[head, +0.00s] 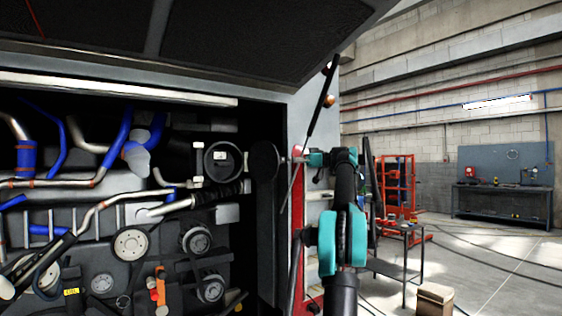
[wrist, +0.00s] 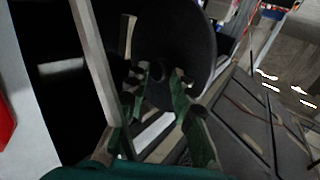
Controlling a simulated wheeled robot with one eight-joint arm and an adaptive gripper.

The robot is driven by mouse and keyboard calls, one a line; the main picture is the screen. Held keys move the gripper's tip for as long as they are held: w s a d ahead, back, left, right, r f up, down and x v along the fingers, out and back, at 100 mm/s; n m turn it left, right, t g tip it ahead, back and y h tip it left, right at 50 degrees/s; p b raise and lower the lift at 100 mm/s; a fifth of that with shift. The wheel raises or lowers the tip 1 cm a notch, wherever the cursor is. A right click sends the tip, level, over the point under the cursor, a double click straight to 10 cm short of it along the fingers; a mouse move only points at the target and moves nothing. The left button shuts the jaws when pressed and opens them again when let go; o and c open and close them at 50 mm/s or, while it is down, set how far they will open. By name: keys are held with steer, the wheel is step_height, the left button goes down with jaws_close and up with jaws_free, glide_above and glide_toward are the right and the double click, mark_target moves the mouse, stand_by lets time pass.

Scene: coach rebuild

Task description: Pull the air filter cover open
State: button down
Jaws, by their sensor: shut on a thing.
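The air filter cover is a dark round disc (head: 264,161) in the head view, at the right side of the engine bay. It stands to the right of the round filter housing (head: 222,161), which has a light rim. In the wrist view the cover (wrist: 190,40) fills the upper middle, just beyond the fingers. My gripper (head: 300,160) is to the right of the cover in the head view. In the wrist view my gripper (wrist: 155,82) is shut on a small part at the cover's lower edge. The fingers partly hide the grasped part.
The engine bay holds blue hoses, pipes and pulleys (head: 131,242) on the left. A raised hatch (head: 250,35) hangs above, with a dark strut (head: 320,105). A small metal table (head: 395,268) and a box (head: 434,298) stand at right. Open floor lies beyond.

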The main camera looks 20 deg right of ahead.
steer(key=shift+w+a, duration=0.4)
steer(key=shift+w, duration=0.1)
steer(key=c, duration=1.6)
jaws_free()
steer(key=shift+a, duration=0.1)
steer(key=shift+o, duration=1.4)
steer(key=shift+w+a+f, duration=0.1)
steer(key=shift+w+a, duration=0.15)
steer(key=shift+a, duration=0.05)
steer(key=shift+s+d+f, duration=0.1)
steer(key=shift+d, duration=0.25)
steer(key=v, duration=1.2)
